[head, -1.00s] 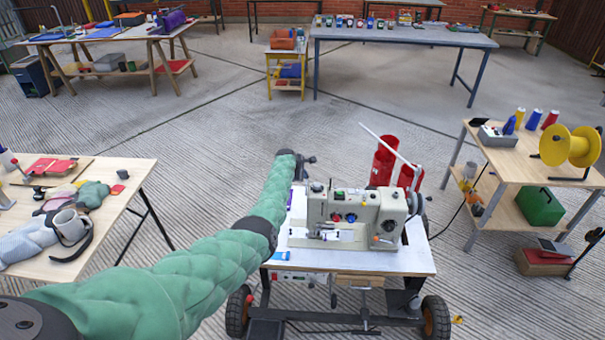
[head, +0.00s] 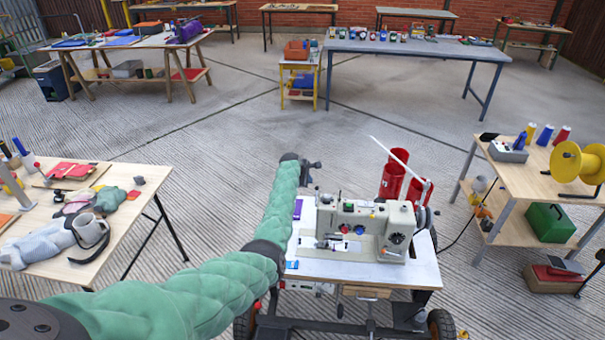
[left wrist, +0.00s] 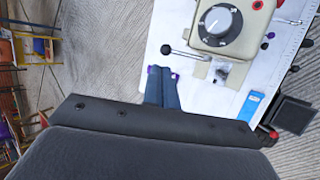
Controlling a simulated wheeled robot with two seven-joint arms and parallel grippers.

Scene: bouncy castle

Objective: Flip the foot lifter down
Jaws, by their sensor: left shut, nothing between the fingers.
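The sewing machine (head: 366,228) is cream and stands on a white-topped wheeled table (head: 420,274). In the left wrist view its end face shows a round dial (left wrist: 216,20). Below the dial a metal lever with a black ball knob, apparently the foot lifter (left wrist: 168,50), sticks out to the left. My right gripper is out of view.
Red cylinders (head: 392,180) stand behind the machine.

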